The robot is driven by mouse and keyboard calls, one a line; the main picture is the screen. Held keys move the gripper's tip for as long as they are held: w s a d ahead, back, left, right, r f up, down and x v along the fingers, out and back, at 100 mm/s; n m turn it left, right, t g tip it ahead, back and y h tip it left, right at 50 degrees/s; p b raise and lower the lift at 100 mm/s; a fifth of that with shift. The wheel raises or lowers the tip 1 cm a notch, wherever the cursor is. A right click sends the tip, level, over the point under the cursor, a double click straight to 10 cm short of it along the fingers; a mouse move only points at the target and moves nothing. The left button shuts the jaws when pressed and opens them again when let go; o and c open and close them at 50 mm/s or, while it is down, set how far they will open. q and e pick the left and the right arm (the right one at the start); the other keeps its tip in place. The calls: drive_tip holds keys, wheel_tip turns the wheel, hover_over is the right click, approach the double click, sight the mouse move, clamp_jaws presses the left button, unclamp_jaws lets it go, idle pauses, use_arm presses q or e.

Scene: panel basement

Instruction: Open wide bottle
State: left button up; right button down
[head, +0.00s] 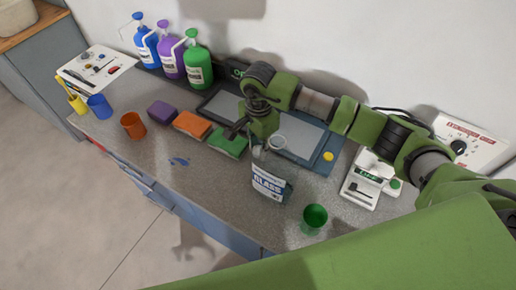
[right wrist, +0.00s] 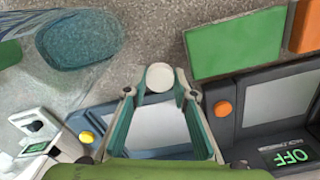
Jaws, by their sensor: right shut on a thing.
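The wide bottle (head: 268,184), pale and see-through with a white and blue "GLASS" label, stands upright near the counter's front edge. My right gripper (head: 266,138) is above it, at its top. In the right wrist view my right gripper (right wrist: 158,90) has its fingertips shut on a round white cap (right wrist: 160,77). The cap shows as a pale disc in the head view (head: 277,143). Part of the bottle with teal liquid (right wrist: 80,38) shows at upper left in the wrist view. My left gripper is not in view.
A green cup (head: 314,217) stands right of the bottle. Green (head: 229,143), orange (head: 191,124) and purple (head: 163,112) sponges lie to its left. A panel with a yellow button (head: 328,156) and a white device (head: 368,183) are behind. The front left counter is mostly free.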

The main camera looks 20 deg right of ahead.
wheel_tip(320, 180, down, 2)
drive_tip(key=shift+d, duration=0.1)
drive_tip(key=shift+f, duration=0.1)
drive_tip(key=shift+f, duration=0.2)
drive_tip(key=c, duration=2)
unclamp_jaws()
drive_tip(key=shift+r, duration=0.1)
drive_tip(key=shift+o, duration=0.2)
